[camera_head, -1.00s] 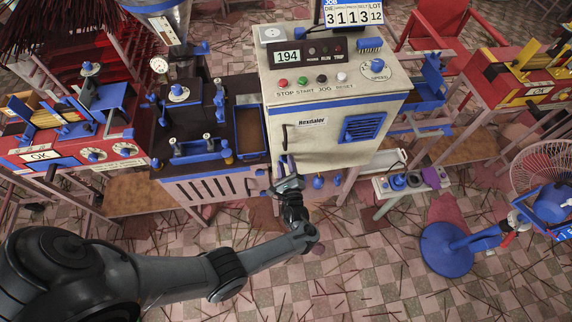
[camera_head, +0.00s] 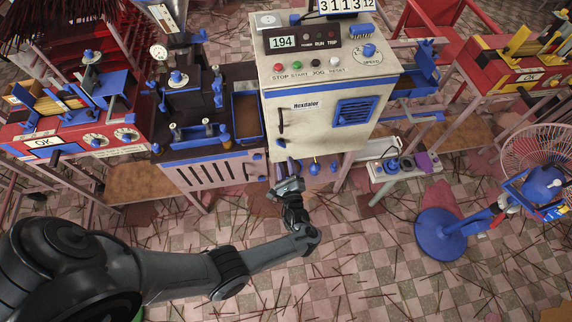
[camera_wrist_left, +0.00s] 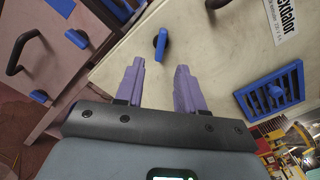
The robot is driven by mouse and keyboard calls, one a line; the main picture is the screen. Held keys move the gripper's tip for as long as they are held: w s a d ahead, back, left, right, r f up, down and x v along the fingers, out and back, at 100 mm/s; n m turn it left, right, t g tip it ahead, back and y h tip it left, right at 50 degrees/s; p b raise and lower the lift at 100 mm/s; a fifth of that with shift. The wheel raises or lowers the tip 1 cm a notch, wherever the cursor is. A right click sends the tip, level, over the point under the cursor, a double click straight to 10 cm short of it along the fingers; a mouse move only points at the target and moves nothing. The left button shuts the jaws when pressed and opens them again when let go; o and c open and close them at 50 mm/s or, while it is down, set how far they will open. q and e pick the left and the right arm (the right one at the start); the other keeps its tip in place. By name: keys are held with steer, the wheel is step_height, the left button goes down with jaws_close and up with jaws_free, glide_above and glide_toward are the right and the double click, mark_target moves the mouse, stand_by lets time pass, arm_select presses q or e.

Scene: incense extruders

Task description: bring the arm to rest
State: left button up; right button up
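My left gripper (camera_head: 286,187) is at the front of the cream control cabinet (camera_head: 300,135), just below its lower edge in the head view. In the left wrist view the two purple fingers (camera_wrist_left: 159,66) stand apart with nothing between them, and the cream panel (camera_wrist_left: 215,60) lies behind them. A blue knob or latch (camera_wrist_left: 161,44) shows on the panel just beyond the fingertips. I cannot tell how far the fingers are from the panel. My right gripper is in neither view.
A dark extruder bench (camera_head: 245,118) and a red machine (camera_head: 100,145) stand left of the cabinet. A power strip on a small stand (camera_head: 405,167) and a blue fan (camera_head: 440,235) are at right. The tiled floor in front is open, littered with thin sticks.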

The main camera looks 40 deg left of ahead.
arm_select(q)
steer(key=s+a+f+n+g+h, duration=0.1)
steer(key=s+a+f, duration=0.25)
steer(key=s, duration=0.45)
steer(key=s+a+f+n+g+h, duration=0.1)
steer(key=s+a+f+h, duration=0.2)
steer(key=s, duration=0.4)
steer(key=s+d+r+n+g+h, duration=0.1)
steer(key=d+r+n+g+h, duration=0.1)
steer(key=d+r+n+h, duration=1)
steer(key=s+d+r+n+g+y, duration=0.1)
steer(key=s+d+r+g+y, duration=0.1)
steer(key=s+d+r+g, duration=0.35)
step_height(320, 180, up, 32)
steer(key=s+a+n+t+p, duration=0.1)
steer(key=p, duration=3)
steer(key=shift+a+t, duration=0.35)
